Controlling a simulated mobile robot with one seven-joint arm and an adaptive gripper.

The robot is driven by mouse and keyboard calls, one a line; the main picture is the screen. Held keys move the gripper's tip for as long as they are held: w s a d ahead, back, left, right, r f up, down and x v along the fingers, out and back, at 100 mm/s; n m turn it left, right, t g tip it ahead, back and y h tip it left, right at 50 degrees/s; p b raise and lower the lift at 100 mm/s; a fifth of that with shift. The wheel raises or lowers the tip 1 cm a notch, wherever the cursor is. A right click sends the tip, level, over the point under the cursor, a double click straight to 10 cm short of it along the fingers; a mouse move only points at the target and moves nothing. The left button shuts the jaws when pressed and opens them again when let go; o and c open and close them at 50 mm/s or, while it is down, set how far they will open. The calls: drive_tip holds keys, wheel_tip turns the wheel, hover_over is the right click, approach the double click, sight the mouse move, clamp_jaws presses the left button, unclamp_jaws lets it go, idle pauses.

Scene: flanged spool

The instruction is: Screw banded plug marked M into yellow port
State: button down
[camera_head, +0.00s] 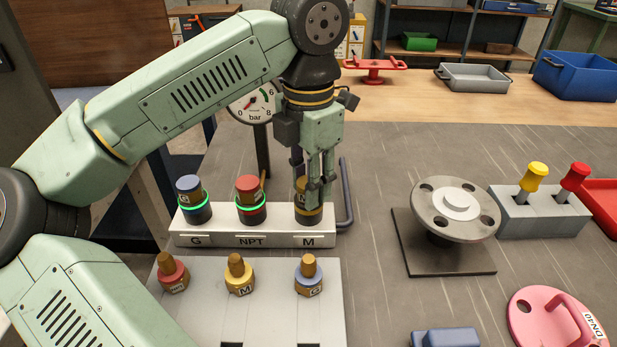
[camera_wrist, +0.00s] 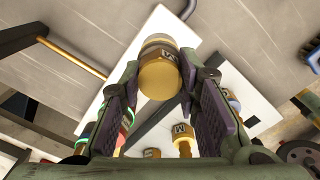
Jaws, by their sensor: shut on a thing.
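My gripper (camera_head: 318,178) is shut on a brass plug marked M (camera_head: 300,188), upright at the yellow port (camera_head: 309,216) on the right end of the port block (camera_head: 282,237), above its M label. In the wrist view, the plug (camera_wrist: 160,72) sits between the fingertips (camera_wrist: 160,85), its yellow round end toward the camera and its M mark showing. The fingers hide part of it in the head view, and I cannot tell how deep it sits. No green ring shows around this port.
Blue-topped (camera_head: 189,188) and red-topped (camera_head: 249,190) plugs stand in ports G and NPT, with green rings. Red (camera_head: 172,274), yellow M (camera_head: 239,278) and blue G (camera_head: 309,278) pieces stand on the front plate (camera_head: 200,318).

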drive_tip(key=shift+m, duration=0.8)
drive_tip(key=c, duration=1.1)
unclamp_jaws()
